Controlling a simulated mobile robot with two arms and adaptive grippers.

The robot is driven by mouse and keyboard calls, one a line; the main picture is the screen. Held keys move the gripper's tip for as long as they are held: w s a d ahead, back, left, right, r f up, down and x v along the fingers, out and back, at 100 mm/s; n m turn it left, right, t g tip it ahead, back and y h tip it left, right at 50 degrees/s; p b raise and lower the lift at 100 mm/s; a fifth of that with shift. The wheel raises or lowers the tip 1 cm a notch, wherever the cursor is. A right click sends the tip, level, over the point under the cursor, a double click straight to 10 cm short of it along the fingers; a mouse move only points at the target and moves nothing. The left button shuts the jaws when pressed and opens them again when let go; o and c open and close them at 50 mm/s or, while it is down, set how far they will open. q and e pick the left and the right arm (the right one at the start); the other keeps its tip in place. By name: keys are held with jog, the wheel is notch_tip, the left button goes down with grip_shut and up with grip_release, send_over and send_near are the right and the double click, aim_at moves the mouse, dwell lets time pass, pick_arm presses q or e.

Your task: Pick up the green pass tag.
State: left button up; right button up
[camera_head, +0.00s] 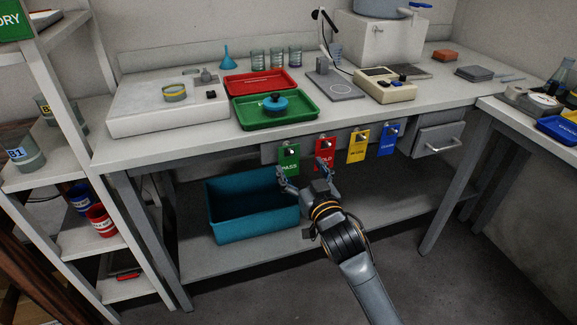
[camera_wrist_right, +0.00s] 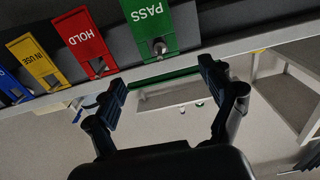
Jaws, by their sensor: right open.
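The green PASS tag (camera_head: 289,160) hangs on a peg on the rail under the front edge of the bench, leftmost in the row of tags. In the right wrist view the green tag (camera_wrist_right: 148,28) is at the top, upside down, just beyond the fingers. My right gripper (camera_head: 304,168) is open in front of the rail, its fingers below and around the lower area of the green and red tags. In the wrist view the right gripper (camera_wrist_right: 163,78) is open with nothing between its fingers. My left gripper is not in view.
The red HOLD tag (camera_head: 325,153) hangs just right of the green one, followed by a yellow tag (camera_head: 358,146) and a blue tag (camera_head: 388,139). A teal bin (camera_head: 253,222) stands on the lower shelf. A green tray (camera_head: 243,113) sits on the bench above.

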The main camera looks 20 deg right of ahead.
aim_at(292, 153)
jog(key=w, duration=0.3)
jog(key=w+b, duration=0.1)
jog(key=w, duration=0.2)
jog(key=shift+w+a+f, duration=0.1)
jog(key=shift+w+f, duration=0.1)
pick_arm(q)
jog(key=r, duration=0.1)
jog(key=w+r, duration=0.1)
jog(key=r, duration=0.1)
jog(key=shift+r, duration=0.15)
pick_arm(e)
jog(key=shift+c, duration=0.2)
jog(key=c, duration=0.8)
